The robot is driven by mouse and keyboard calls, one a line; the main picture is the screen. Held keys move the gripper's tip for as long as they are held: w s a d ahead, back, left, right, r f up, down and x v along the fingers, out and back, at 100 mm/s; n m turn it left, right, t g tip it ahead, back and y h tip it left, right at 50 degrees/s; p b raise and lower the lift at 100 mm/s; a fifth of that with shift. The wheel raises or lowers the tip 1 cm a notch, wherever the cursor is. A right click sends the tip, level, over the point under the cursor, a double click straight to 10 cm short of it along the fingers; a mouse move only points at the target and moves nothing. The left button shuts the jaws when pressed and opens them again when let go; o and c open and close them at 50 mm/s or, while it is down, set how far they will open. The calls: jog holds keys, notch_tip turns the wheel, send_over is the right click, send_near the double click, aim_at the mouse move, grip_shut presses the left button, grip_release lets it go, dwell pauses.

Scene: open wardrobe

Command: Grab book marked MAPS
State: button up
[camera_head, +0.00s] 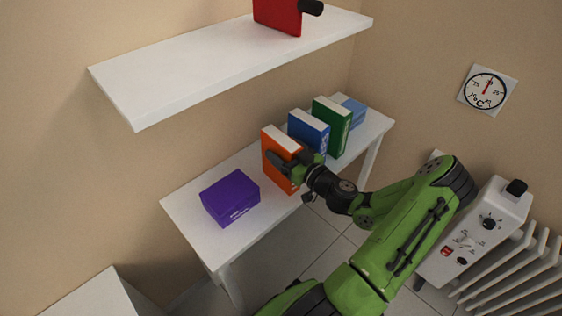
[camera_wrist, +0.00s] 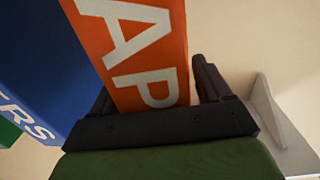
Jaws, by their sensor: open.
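An orange book (camera_head: 279,180) stands upright on the white table, and in the wrist view the same book (camera_wrist: 120,45) shows the white letters "AP", with the rest of the word out of view. My gripper (camera_head: 290,164) is at this book in the head view. In the wrist view, my gripper (camera_wrist: 155,90) is open with the book's lettered side between its fingers. The right finger shows a small gap to the book. The left finger is partly hidden, and I cannot tell whether it touches.
A blue book (camera_head: 309,132) and a green book (camera_head: 333,127) stand to the right, with a light blue box (camera_head: 354,112) behind. A purple box (camera_head: 230,198) lies left on the white table (camera_head: 190,205). A shelf (camera_head: 225,60) overhangs the back. A heater (camera_head: 475,235) stands right.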

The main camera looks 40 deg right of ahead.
jog(key=shift+r, duration=0.1)
grip_shut()
dwell(0.3)
